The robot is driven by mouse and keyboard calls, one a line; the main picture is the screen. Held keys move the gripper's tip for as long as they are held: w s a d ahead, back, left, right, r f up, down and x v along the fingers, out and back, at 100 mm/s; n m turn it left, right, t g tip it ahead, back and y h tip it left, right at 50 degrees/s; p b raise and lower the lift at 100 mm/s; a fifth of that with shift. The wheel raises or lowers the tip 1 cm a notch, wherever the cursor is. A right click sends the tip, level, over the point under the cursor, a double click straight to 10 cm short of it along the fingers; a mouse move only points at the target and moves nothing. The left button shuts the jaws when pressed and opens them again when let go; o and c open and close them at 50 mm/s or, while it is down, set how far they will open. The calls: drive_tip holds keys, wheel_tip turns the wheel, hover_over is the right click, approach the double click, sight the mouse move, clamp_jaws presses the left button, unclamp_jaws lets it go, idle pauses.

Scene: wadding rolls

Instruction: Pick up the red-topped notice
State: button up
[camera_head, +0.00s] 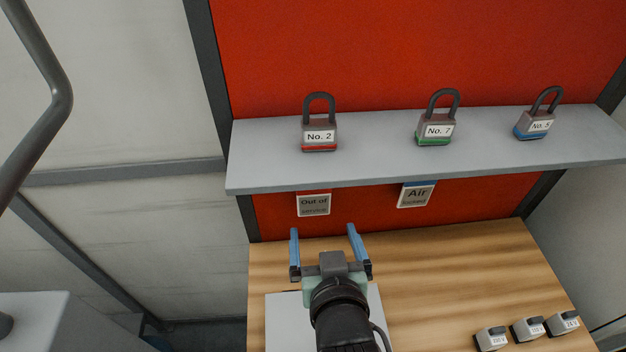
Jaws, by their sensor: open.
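The red-topped notice (313,205) is a small pale card reading "Out of" with a smaller, hard-to-read line below. It hangs against the red panel just under the grey shelf, and its red top strip is partly hidden by the shelf edge. A second card (416,195), blue-topped and starting with "Air", hangs to its right. My gripper (324,237) is open and empty, with two blue fingers pointing toward the panel. In the picture the fingertips lie just below the red-topped notice, one to each side; no contact shows.
The grey shelf (400,163) juts out above the notices and carries three padlocks: No. 2 (320,136), No. 7 (436,129) and No. 5 (535,124). A wooden worktop (440,270) lies below, with small labelled blocks (528,329) at lower right. A pale sheet (283,315) lies under my arm.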

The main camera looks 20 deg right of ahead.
sight(314, 203)
drive_tip(key=x, duration=0.5)
drive_tip(key=shift+w+f+p, duration=0.15)
drive_tip(key=shift+w+p, duration=0.25)
drive_tip(key=shift+w, duration=0.25)
drive_tip(key=shift+p+x, duration=0.7)
drive_tip(key=shift+x, duration=1.75)
drive_tip(key=shift+w, duration=0.1)
drive_tip(key=c, duration=1.2)
